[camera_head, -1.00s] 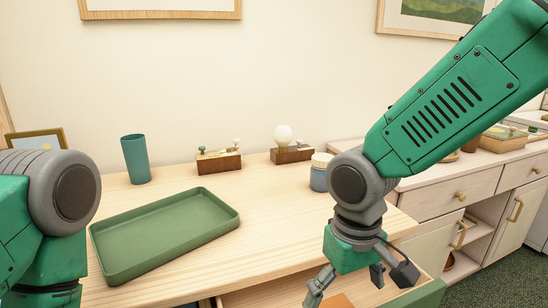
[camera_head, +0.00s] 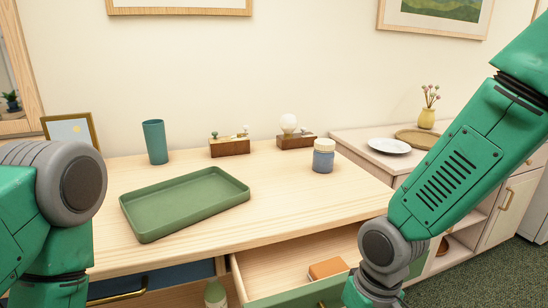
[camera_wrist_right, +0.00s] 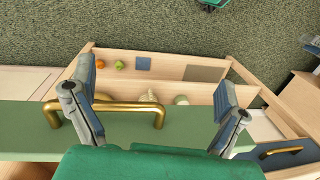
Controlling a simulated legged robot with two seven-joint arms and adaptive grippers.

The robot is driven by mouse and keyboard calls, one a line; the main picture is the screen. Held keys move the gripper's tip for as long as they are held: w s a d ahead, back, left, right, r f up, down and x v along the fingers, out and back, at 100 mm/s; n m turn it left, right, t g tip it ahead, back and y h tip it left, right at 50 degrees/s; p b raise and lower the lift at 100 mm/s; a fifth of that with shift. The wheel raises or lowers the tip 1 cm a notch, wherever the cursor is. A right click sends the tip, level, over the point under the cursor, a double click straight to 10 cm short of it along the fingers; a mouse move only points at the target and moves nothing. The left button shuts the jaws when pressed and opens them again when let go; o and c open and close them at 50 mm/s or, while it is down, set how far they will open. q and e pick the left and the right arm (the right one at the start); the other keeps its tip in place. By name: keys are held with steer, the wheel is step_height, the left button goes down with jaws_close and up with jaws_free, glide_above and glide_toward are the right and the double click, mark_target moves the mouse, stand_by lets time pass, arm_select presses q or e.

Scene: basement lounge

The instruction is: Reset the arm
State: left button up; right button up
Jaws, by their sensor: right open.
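My right arm comes in from the right in the head view, with its wrist at the bottom edge and its gripper below the frame. In the right wrist view my right gripper (camera_wrist_right: 155,82) is open, with fingers wide apart and nothing held. A brass handle (camera_wrist_right: 125,105) on a green drawer front (camera_wrist_right: 190,118) shows between and behind the fingers; contact cannot be told. In the head view the drawer (camera_head: 275,265) is pulled open, with an orange-brown box (camera_head: 327,268) inside. Only the upper part of my left arm shows at the left; its gripper is out of view.
On the wooden desk (camera_head: 290,205) stand a green tray (camera_head: 185,203), a teal cup (camera_head: 155,142), a blue jar (camera_head: 323,156) and two small wooden-based ornaments. A sideboard at right holds a white plate (camera_head: 389,146) and a vase (camera_head: 427,118). The desk's right-front top is clear.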

arm_select(q)
steer(key=shift+d+r+p, duration=0.3)
steer(key=shift+r+p, duration=0.3)
steer(key=shift+r, duration=0.15)
arm_select(e)
steer(key=s+d+f+m+t+h, duration=0.1)
steer(key=s+d+f+m, duration=0.1)
steer(key=s+d+f, duration=1.3)
steer(key=s+f, duration=0.2)
steer(key=s, duration=0.1)
steer(key=shift+d+f+m, duration=0.15)
steer(key=shift+f+m, duration=0.15)
arm_select(q)
steer(key=shift+d+r, duration=0.1)
steer(key=shift+d, duration=0.15)
arm_select(e)
steer(key=shift+d, duration=0.2)
arm_select(q)
steer(key=shift+a, duration=0.2)
arm_select(e)
steer(key=shift+w+a, duration=0.1)
steer(key=shift+a, duration=0.1)
